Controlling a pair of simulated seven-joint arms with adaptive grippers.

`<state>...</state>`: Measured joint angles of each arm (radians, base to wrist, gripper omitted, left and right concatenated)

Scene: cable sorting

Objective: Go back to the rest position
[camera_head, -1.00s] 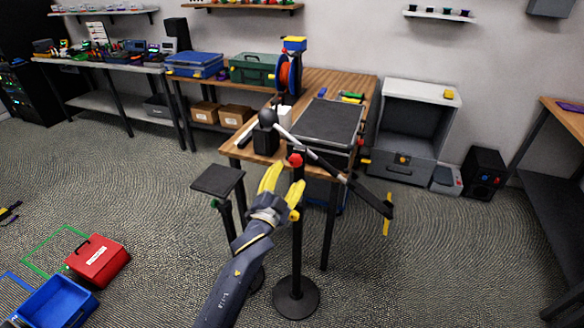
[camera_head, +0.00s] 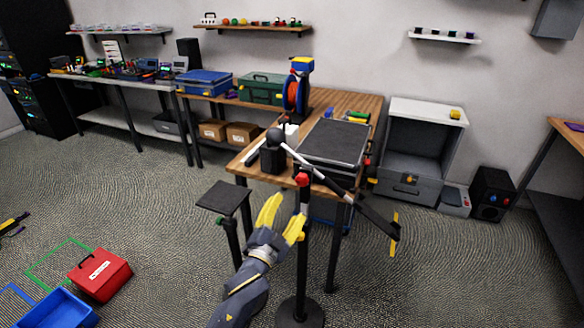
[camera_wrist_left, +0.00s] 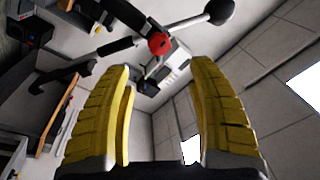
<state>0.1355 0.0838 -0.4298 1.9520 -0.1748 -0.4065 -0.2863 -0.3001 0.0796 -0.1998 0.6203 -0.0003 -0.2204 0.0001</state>
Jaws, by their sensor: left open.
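My left gripper (camera_head: 282,217), with yellow fingers, is raised in front of the wooden workbench, close to a black stand. Its fingers are spread with nothing between them; the left wrist view shows both yellow fingers (camera_wrist_left: 163,115) apart and empty. The stand (camera_head: 304,235) has a red knob (camera_head: 302,180) and a slanted bar (camera_head: 335,178) with a black ball at one end. The red knob also shows in the left wrist view (camera_wrist_left: 159,43), beyond the fingertips. Whether the gripper touches the stand I cannot tell. My right gripper is not in either view.
The wooden workbench (camera_head: 350,103) carries a dark flat-topped unit (camera_head: 334,141) and a cable spool (camera_head: 296,90). A small black platform (camera_head: 223,197) stands left of the gripper. A red box (camera_head: 100,274) and blue bin (camera_head: 60,310) lie on the floor at lower left. Floor between is open.

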